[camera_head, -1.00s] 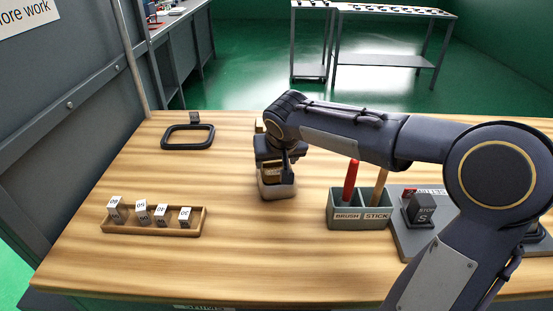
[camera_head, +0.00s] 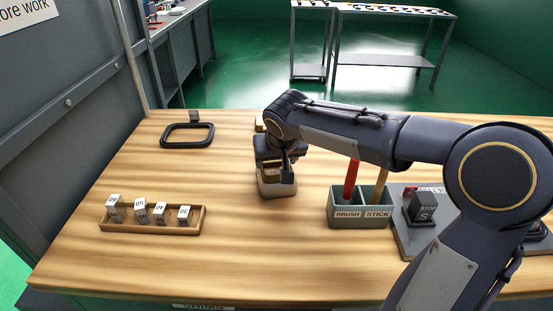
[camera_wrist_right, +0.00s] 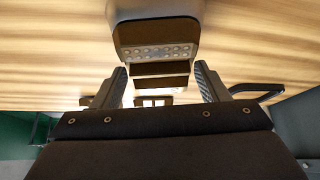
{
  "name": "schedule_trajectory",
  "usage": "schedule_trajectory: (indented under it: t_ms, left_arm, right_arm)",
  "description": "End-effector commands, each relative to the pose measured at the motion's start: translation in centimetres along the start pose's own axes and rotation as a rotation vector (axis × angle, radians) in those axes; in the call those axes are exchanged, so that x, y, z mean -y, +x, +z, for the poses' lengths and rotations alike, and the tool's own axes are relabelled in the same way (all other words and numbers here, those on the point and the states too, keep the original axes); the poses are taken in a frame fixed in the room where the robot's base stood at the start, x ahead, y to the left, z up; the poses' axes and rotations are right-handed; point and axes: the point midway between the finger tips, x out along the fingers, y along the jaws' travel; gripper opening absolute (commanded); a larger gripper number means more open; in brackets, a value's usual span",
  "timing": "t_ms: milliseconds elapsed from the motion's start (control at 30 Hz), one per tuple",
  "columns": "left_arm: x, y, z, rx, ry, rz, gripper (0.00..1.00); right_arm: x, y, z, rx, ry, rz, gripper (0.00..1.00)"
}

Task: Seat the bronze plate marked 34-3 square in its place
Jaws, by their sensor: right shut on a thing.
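My right gripper (camera_head: 275,170) points down at a small beige block-like holder (camera_head: 277,189) in the middle of the bench. In the right wrist view my right gripper (camera_wrist_right: 164,72) has its fingers either side of a brown, bronze-coloured piece (camera_wrist_right: 160,82) and is shut on it. The holder (camera_wrist_right: 158,33) is just beyond the piece, with a face of several small round dots. I cannot tell whether piece and holder touch. No marking 34-3 is legible. Another brass-coloured piece (camera_head: 260,125) shows behind my wrist. My left gripper is out of view.
A wooden rack (camera_head: 150,225) with several numbered blocks stands at the front left. A black frame (camera_head: 187,147) lies at the back left. A BRUSH/STICK box (camera_head: 345,215) and a STOP switch (camera_head: 422,208) stand at the right. The bench between rack and holder is clear.

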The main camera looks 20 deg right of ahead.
Motion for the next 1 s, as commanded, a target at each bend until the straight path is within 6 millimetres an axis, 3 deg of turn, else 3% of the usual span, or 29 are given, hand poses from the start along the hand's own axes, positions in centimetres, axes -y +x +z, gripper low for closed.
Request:
schedule_trajectory:
  t_ms: [233,267,433,633,700,1000]
  left_arm:
    - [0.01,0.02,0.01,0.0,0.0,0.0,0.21]
    - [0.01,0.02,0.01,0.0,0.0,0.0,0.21]
    - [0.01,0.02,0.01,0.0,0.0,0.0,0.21]
    - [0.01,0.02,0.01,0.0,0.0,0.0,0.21]
    - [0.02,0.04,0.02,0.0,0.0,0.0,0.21]
    - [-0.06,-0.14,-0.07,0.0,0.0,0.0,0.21]
  right_arm:
    - [0.02,-0.1,-0.11,-0.004,0.0,-0.001,0.28]
    - [0.02,-0.1,-0.11,-0.004,0.0,-0.001,0.7]
    - [0.02,-0.06,-0.06,-0.002,0.0,-0.001,0.93]
    - [0.01,-0.02,-0.02,-0.001,0.0,0.0,0.93]
    - [-0.01,0.09,0.1,0.003,0.0,0.001,1.0]
    - [0.0,-0.19,-0.09,0.001,0.0,0.0,1.0]
